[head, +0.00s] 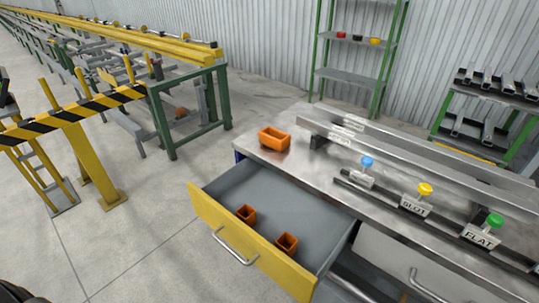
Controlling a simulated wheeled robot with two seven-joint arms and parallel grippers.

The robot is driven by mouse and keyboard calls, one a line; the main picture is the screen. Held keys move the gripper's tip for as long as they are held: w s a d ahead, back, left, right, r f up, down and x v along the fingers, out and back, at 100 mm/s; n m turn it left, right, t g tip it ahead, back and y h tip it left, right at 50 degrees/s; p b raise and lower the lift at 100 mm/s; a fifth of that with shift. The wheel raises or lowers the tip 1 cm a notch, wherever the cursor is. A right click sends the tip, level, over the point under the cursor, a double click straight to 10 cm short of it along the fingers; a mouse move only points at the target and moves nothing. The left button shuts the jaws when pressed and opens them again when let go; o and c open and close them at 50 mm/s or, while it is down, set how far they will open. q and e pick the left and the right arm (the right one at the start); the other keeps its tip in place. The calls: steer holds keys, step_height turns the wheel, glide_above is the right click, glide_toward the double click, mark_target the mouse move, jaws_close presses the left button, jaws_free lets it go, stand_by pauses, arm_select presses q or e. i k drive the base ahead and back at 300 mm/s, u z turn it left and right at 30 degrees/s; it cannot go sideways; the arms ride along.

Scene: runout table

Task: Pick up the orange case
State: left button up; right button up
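An orange open-topped case (274,139) stands on the metal table top (300,165) near its back left corner. Two smaller orange open boxes, one on the left (246,213) and one on the right (286,244), sit inside the open drawer under the table. Neither of my grippers shows in the head view.
The yellow-fronted drawer (250,243) sticks out from the table. Rails with labelled stands and blue (367,161), yellow (425,189) and green (495,220) knobs fill the table's right part. A striped barrier (75,115) stands at left. Concrete floor is clear left of the drawer.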

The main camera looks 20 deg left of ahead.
mark_target(275, 139)
steer(key=z, duration=1.7)
steer(key=k, duration=0.4)
steer(key=u, duration=0.95)
